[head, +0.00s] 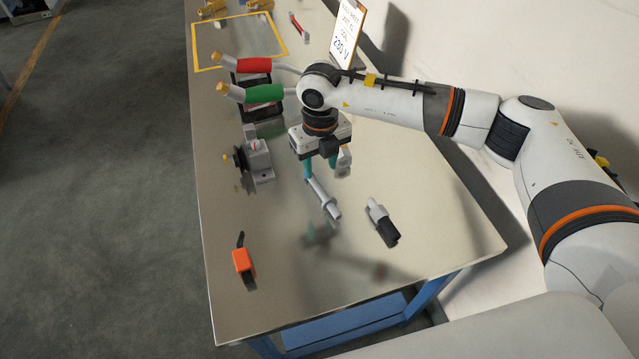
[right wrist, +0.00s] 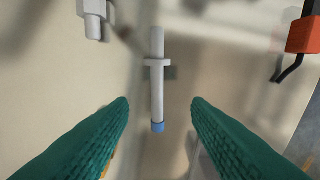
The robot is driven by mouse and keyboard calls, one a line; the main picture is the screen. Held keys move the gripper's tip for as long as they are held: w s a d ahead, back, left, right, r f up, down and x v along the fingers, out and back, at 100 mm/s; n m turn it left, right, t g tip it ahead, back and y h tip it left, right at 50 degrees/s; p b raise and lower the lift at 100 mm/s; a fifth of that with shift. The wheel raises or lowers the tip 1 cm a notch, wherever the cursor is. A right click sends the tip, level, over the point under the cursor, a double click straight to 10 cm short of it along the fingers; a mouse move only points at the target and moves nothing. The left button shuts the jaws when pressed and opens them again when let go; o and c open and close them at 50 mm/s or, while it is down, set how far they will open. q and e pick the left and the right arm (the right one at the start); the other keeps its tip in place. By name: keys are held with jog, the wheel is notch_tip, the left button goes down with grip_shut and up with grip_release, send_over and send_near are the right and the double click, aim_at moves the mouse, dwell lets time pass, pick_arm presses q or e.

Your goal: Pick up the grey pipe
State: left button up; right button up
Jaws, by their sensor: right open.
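The grey pipe (head: 324,199) lies on the metal table in the head view, slanting toward the lower right. It is a thin light-grey tube with a wider collar. In the right wrist view the pipe (right wrist: 157,95) runs up the middle of the picture, with a blue end nearest me. My right gripper (head: 320,171) is above the table at the pipe's upper end. Its teal fingers (right wrist: 160,103) are spread apart, one on each side of the pipe's blue end, with visible gaps and nothing held. My left gripper is out of view.
A grey-and-black part (head: 382,221) lies right of the pipe. An orange part (head: 241,260) is at the lower left, and a grey device (head: 258,160) stands left of the gripper. Red (head: 254,65) and green (head: 263,93) handles are behind. Bare table lies in front.

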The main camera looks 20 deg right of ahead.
aim_at(322, 192)
jog(key=f, duration=0.2)
jog(key=f+p, duration=0.1)
jog(key=shift+s+f, duration=0.35)
jog(key=shift+f, duration=0.05)
jog(key=shift+w+f, duration=0.1)
jog(key=shift+f, duration=0.15)
jog(key=f+p, duration=0.1)
jog(key=f, duration=0.1)
jog(key=f+p, duration=0.1)
jog(key=f, duration=0.2)
jog(key=shift+w+d, duration=0.15)
jog(key=shift+d, duration=0.05)
jog(key=shift+f, duration=0.2)
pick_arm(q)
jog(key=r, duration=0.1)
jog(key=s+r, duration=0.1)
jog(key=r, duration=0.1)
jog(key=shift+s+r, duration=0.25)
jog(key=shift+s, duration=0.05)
pick_arm(e)
jog(key=shift+c, duration=1.1)
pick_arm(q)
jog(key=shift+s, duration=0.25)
pick_arm(e)
grip_shut()
